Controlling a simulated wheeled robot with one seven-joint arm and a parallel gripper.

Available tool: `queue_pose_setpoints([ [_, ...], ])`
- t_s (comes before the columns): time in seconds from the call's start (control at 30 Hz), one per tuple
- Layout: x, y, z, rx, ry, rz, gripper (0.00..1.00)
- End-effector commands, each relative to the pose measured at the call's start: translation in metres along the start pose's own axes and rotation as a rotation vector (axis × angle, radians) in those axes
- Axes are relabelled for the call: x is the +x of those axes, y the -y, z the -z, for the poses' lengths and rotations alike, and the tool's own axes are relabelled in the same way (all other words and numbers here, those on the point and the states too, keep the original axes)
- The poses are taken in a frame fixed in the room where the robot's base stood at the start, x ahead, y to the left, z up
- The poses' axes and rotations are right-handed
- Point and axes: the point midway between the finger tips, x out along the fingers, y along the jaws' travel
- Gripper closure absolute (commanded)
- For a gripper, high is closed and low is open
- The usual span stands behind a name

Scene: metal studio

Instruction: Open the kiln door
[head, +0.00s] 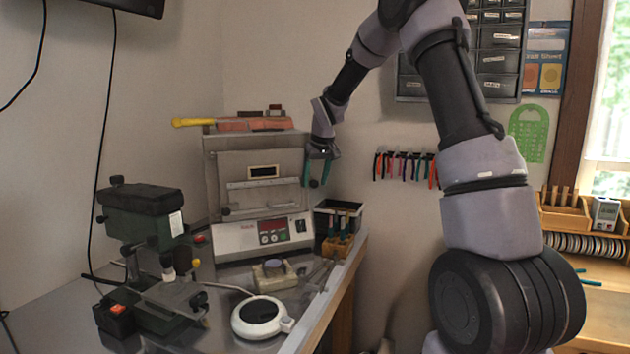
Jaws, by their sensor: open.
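The kiln (263,232) stands on the bench against the back wall, a grey box with a control panel at its base. Its door (262,198) faces me and looks shut. The door has a small dark window with a light frame, and a horizontal bar handle (262,183) below it. My gripper (318,182) is open and empty, at the right edge of the kiln, about level with the handle. I cannot tell whether it touches the kiln. The fingers point down.
A yellow-handled tool (192,122) and bricks (255,124) lie on top of the kiln. A dark green machine (150,245) stands at left. A white round device (260,317) lies in front. A black bin (338,217) and a wooden pliers rack (338,244) stand right of the kiln.

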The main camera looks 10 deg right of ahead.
Motion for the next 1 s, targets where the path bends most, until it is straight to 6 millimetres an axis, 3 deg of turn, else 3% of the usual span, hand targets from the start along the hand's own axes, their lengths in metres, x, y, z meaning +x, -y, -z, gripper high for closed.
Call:
queue_pose_setpoints([
  [0.3,0.0034,0.0000,0.0001,0.000,-0.001,0.000,0.35],
  [0.33,0.0033,0.0000,0.0001,0.000,-0.001,0.000,0.42],
  [0.4,0.0033,-0.0001,0.0001,0.000,-0.001,0.000,0.69],
  [0.5,0.0032,-0.0001,0.0001,0.000,-0.001,0.000,1.00],
  [1.0,0.0030,-0.0001,0.0001,0.000,-0.001,0.000,1.00],
])
